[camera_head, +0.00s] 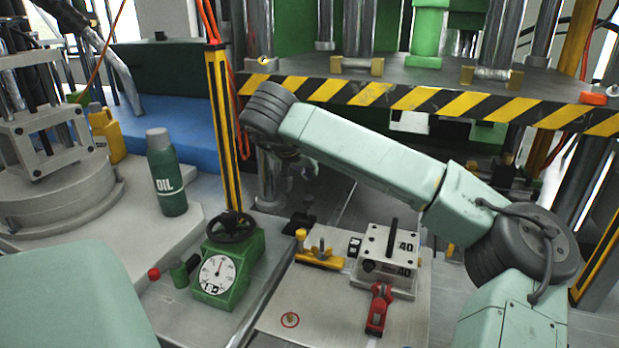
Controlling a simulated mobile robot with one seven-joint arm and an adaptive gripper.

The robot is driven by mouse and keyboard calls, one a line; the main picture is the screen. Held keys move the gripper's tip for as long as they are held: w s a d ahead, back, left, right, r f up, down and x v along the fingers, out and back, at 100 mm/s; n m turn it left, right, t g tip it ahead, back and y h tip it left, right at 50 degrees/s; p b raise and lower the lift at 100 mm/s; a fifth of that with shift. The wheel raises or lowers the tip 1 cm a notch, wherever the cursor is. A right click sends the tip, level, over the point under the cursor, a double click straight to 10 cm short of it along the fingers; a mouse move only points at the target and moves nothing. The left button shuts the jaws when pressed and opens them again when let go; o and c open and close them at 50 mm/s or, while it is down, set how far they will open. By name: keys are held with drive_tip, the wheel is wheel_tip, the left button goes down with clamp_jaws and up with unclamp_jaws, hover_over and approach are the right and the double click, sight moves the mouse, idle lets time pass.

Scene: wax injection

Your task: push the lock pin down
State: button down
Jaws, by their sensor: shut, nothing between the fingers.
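A metal mold block (391,261) marked 40 sits on the steel plate right of centre. A thin dark upright pin (394,236) stands up from its top; it looks like the lock pin. My arm reaches across from the lower right to the upper left. What seems to be my gripper (301,168) shows small and dark below the arm's far end, partly hidden by the arm. It appears shut, and nothing shows in it. It is up and to the left of the pin, apart from it.
A red-handled clamp (379,308) stands in front of the block, and a yellow clamp (319,257) to its left. A green gauge with a black wheel (215,275) and an oil bottle (167,180) stand further left. A striped press edge (420,100) crosses behind my arm.

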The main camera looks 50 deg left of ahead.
sight(311, 196)
drive_tip(key=shift+f+p, duration=0.45)
drive_tip(key=shift+f, duration=1.45)
drive_tip(key=shift+f, duration=0.15)
wheel_tip(311, 196, down, 3)
drive_tip(key=b, duration=0.3)
drive_tip(key=shift+r, duration=0.2)
wheel_tip(311, 196, up, 5)
drive_tip(key=p, duration=0.3)
drive_tip(key=shift+d+r, duration=0.1)
drive_tip(key=shift+r, duration=0.1)
drive_tip(key=b+v, duration=0.3)
drive_tip(key=v, duration=0.6)
drive_tip(key=shift+s+f, duration=0.25)
drive_tip(key=shift+s, duration=0.2)
drive_tip(key=shift+d, duration=0.1)
